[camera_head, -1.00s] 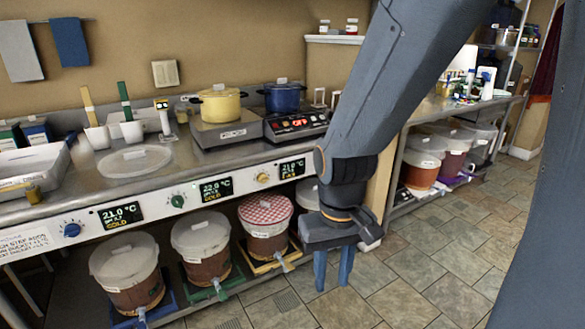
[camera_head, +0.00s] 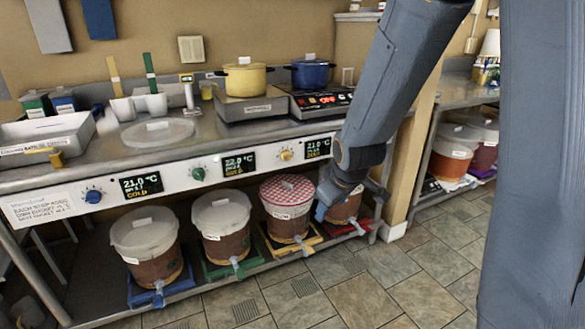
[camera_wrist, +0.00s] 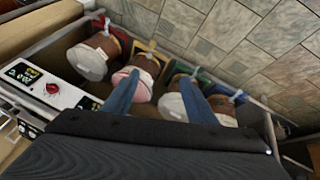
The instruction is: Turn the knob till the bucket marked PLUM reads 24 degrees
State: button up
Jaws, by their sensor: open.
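Several lidded buckets stand under the counter: one on a blue tray (camera_head: 148,240), one on green (camera_head: 222,222), one with a red checked lid (camera_head: 288,192) on yellow, one on red (camera_head: 345,210), partly behind my gripper. Their labels are too small to read, so I cannot tell which is PLUM. The panel has a blue knob (camera_head: 93,195), green knob (camera_head: 198,174), yellow knob (camera_head: 286,155) and red knob (camera_wrist: 52,88). The three displays in the head view read about 21.0, 22.0 and 21.0, COLD. My gripper (camera_wrist: 159,80) is open and empty, before the buckets.
More buckets (camera_head: 453,150) stand under another counter at the right. The tiled floor (camera_head: 420,270) in front is clear.

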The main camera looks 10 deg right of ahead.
jog(key=w+f+n+t+y+b, duration=0.1)
jog(key=w+f+n+t+b, duration=0.15)
jog(key=w, duration=0.65)
jog(key=w+f+n+t+b, duration=0.2)
jog(key=w+n+t+b, duration=0.15)
jog(key=w, duration=0.55)
jog(key=n+t+y+b, duration=0.4)
jog(key=n+t+b, duration=0.15)
jog(key=n, duration=0.35)
send_near(289, 158)
jog(key=w, duration=0.2)
jog(key=shift+a+b+x, duration=0.2)
jog(key=shift+b+x, duration=0.1)
jog(key=shift+x, duration=1.5)
jog(key=shift+a+b+x, duration=0.15)
jog(key=shift+b+x, duration=0.1)
jog(key=shift+x, duration=1.6)
jog(key=shift+s, duration=0.1)
jog(key=c, duration=1.1)
jog(key=shift+o, duration=0.2)
